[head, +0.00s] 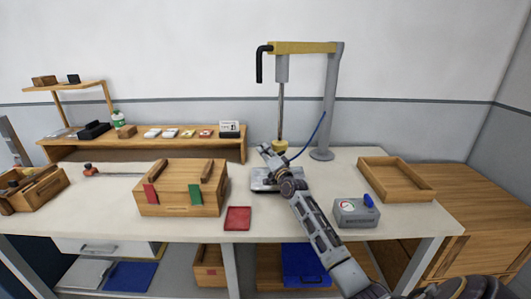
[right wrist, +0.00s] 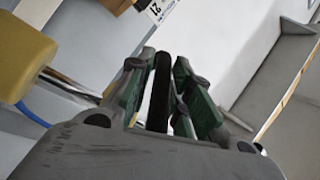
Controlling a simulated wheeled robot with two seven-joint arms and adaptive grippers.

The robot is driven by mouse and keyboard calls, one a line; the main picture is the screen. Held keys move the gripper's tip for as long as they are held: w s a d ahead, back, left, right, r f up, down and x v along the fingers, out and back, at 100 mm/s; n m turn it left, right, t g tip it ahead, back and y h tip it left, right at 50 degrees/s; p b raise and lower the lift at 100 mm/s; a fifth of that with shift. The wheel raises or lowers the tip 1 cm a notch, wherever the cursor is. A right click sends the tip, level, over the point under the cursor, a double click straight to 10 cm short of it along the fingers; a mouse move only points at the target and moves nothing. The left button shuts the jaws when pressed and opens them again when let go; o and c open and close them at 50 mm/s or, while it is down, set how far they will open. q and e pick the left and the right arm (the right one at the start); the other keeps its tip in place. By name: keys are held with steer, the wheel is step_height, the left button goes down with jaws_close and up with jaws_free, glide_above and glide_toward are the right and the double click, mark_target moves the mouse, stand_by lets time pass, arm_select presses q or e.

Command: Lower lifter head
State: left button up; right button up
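The lifter stands at the back of the table, with a grey post (head: 330,110), a yellow top arm (head: 302,47) and a black handle (head: 259,66) hanging from its left end. A thin rod carries the yellow lifter head (head: 279,146) down above a grey plate (head: 262,184). My right gripper (head: 264,149) is just in front and left of the head, partly covering it. In the right wrist view the yellow head (right wrist: 22,55) is left of the fingers (right wrist: 160,85), apart from them. They are close together, with a black strip between. My left gripper is out of view.
A wooden box (head: 180,190) with red and green tabs stands left, beside a red pad (head: 238,218). A grey device with a dial (head: 355,213) and a wooden tray (head: 395,180) are at right. A blue hose (head: 312,138) runs between head and post.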

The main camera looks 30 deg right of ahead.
steer(key=shift+o, duration=1.1)
steer(key=shift+s, duration=0.1)
steer(key=v, duration=1.1)
steer(key=shift+s, duration=0.4)
steer(key=shift+f, duration=0.1)
